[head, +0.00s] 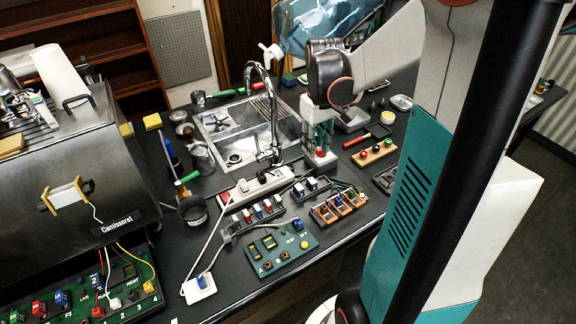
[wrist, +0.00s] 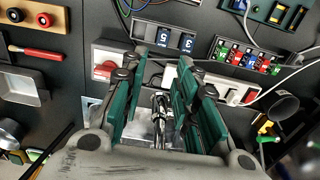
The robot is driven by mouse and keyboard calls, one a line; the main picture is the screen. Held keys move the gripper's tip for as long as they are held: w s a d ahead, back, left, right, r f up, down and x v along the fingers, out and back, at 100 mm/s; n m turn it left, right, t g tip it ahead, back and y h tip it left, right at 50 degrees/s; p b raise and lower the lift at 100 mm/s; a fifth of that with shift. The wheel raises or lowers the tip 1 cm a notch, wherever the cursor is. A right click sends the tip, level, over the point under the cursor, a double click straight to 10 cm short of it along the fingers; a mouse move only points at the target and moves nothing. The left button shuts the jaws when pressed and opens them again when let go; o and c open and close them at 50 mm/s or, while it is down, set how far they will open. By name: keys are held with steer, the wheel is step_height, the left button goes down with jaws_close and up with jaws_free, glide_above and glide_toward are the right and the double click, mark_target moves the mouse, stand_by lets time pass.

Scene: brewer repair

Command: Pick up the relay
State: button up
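No part is marked as the relay, so I cannot tell for sure which one it is. Small coloured plug-in blocks (head: 257,211) stand in a dark rack in the middle of the bench; they also show at upper right in the wrist view (wrist: 247,59). Two dark blocks with blue number labels (head: 312,184) sit in a smaller rack; they show above my fingers in the wrist view (wrist: 177,39).
A sink with a tap (head: 268,120) stands behind the racks. A white power strip (head: 256,187), an orange-framed rack (head: 338,206) and a green circuit board (head: 283,247) are close by. The steel brewer (head: 70,165) fills the left. Cables cross the bench.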

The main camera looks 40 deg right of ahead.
steer(key=b, duration=0.2)
glide_above(311, 179)
steer(key=f, duration=0.8)
steer(key=shift+s+d+f, duration=0.15)
steer(key=shift+s+f, duration=0.05)
steer(key=shift+f, duration=0.15)
steer(key=f, duration=0.1)
steer(key=f+b, duration=0.1)
steer(key=f, duration=0.1)
steer(key=f+b, duration=0.1)
steer(key=f, duration=0.1)
steer(key=shift+w+f, duration=0.1)
steer(key=shift+w, duration=0.15)
jaws_close()
